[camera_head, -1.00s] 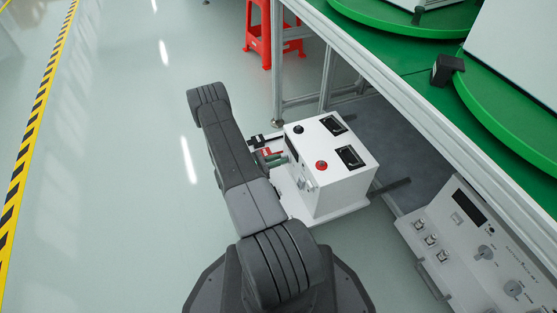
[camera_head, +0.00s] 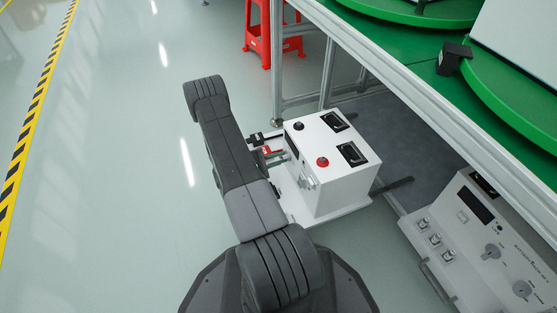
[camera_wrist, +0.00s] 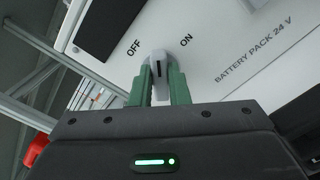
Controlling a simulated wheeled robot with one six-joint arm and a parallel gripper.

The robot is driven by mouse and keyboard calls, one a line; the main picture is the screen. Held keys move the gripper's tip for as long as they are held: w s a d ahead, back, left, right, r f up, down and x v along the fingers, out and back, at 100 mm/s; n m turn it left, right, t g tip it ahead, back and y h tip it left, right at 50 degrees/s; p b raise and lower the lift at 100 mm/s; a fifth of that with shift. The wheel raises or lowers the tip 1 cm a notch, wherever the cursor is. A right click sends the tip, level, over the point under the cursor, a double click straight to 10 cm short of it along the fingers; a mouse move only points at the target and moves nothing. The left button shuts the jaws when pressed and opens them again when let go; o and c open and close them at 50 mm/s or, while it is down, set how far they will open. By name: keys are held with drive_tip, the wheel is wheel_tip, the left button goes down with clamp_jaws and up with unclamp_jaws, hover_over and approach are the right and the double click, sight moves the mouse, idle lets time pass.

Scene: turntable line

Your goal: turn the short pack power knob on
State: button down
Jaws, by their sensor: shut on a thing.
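The white pack (camera_head: 345,190) stands low beside the table frame, with a red button, a black knob and two black sockets on its top. In the wrist view its face (camera_wrist: 235,50) reads "BATTERY PACK 24 V". The grey power knob (camera_wrist: 159,64) sits below the "OFF" and "ON" labels. Its dark mark points up between them, leaning slightly to the OFF side. My gripper (camera_wrist: 160,75) has its two green fingers on either side of the knob, shut on it. In the head view my gripper (camera_head: 276,156) is at the pack's left face, partly hidden by my arm.
A second, wider white unit (camera_head: 500,245) with dials and switches stands at the lower right. The table's metal frame (camera_head: 430,95) and green turntables (camera_head: 520,110) rise above the pack. A red stool (camera_head: 267,35) stands behind. The floor at left is clear.

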drive_tip(key=m, duration=0.4)
drive_tip(key=shift+s+f, duration=0.1)
drive_tip(key=m, duration=0.4)
drive_tip(key=shift+f+m, duration=0.15)
drive_tip(key=shift+m, duration=0.15)
idle(0.4)
drive_tip(key=c, duration=1.4)
unclamp_jaws()
drive_tip(key=shift+a, duration=0.1)
drive_tip(key=p+v, duration=0.3)
drive_tip(key=v, duration=1)
drive_tip(key=shift+s+a, duration=0.15)
drive_tip(key=shift+a, duration=0.1)
